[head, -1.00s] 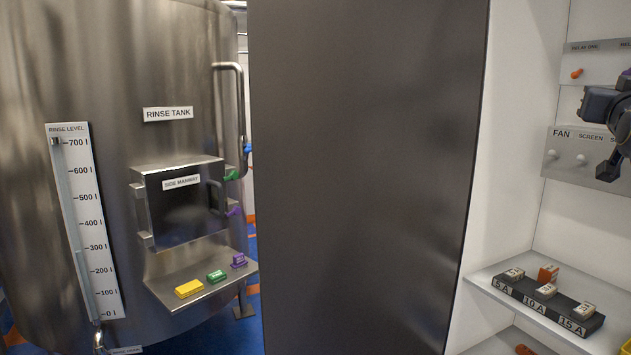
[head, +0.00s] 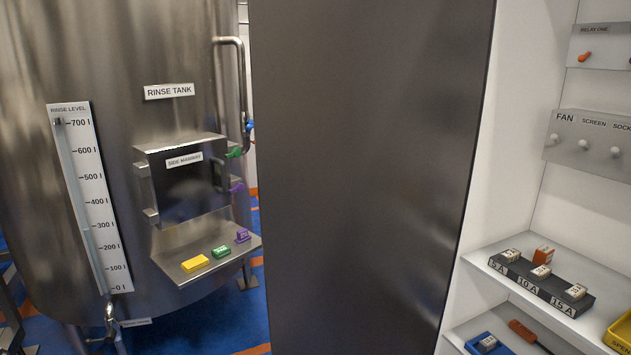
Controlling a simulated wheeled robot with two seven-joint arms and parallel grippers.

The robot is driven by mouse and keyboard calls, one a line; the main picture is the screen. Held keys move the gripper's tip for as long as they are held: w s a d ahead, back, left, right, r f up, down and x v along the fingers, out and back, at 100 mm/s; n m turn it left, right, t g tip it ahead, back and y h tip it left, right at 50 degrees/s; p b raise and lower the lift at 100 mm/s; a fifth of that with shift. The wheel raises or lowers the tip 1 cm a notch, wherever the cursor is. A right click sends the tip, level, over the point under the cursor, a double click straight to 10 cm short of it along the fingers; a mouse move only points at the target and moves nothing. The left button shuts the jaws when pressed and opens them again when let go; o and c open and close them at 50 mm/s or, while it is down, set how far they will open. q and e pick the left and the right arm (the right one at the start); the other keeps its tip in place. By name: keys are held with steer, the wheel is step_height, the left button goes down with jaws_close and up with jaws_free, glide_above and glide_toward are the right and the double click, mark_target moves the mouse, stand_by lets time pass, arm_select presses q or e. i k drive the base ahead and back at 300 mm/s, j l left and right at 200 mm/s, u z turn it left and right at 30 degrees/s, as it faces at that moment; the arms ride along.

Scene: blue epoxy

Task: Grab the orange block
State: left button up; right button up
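An orange block (head: 543,254) stands on the upper shelf in the cabinet on the right. It sits behind a black fuse holder (head: 541,283) marked 5 A, 10 A and 15 A. Pale fuses in the holder partly hide its lower part. Neither of my grippers is in view.
A large dark panel (head: 365,180) stands between the rinse tank (head: 120,60) and the cabinet. The lower shelf holds a blue tray (head: 480,340) and an orange-handled object (head: 524,329). A yellow bin (head: 620,333) is cut off at the right edge. Knobs line a panel above.

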mark_target(543, 254)
steer(key=z, duration=1.4)
